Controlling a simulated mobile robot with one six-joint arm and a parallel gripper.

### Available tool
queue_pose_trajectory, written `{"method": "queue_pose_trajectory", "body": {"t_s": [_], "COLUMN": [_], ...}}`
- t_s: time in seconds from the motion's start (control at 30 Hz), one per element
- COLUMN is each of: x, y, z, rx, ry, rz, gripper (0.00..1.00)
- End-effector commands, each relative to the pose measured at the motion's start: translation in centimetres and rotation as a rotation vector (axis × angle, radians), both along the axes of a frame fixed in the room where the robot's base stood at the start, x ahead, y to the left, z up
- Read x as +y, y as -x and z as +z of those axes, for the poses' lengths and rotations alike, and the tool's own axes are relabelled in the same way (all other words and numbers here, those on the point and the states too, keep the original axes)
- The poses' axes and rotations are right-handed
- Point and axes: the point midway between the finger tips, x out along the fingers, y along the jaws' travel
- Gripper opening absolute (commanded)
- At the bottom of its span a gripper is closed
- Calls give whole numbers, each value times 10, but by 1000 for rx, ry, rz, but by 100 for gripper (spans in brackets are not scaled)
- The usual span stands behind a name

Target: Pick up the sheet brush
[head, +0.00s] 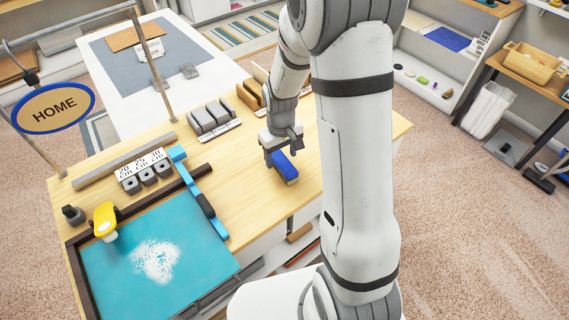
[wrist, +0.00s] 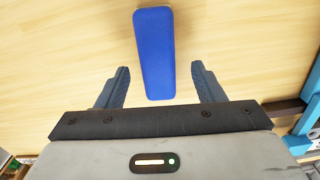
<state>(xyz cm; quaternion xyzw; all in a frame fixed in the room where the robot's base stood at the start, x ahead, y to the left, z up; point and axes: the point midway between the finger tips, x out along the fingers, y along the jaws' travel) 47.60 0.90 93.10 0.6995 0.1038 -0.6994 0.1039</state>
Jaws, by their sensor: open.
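The sheet brush (head: 285,167) has a blue back and a tan lower part in the head view, and lies on the wooden tabletop. In the wrist view its blue back (wrist: 154,52) points up the picture, its near end between my fingers. My gripper (head: 282,147) is above the table at the brush. In the wrist view my gripper (wrist: 160,88) is open, one finger on each side of the brush with a gap to both. I cannot tell how far the fingertips are above the tabletop.
A teal mat (head: 115,275) with white powder lies at the left, with a blue rail (head: 198,190) along its edge. Grey blocks (head: 210,117) stand behind my gripper. A yellow tool (head: 104,220) stands at the mat's corner.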

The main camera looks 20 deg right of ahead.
Motion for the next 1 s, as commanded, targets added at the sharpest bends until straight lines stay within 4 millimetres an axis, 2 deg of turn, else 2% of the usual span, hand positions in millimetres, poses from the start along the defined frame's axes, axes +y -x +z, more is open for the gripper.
{"method": "queue_pose_trajectory", "body": {"t_s": [0.1, 0.23, 0.53, 1.0], "x": [-3, -3, -2, -2], "y": [2, 1, 1, 1], "z": [-16, -29, -33, -32], "rx": [4, 2, 0, 0], "ry": [0, 1, 0, 0], "rz": [1, 1, 1, 2], "gripper": [62, 62, 62, 23]}}
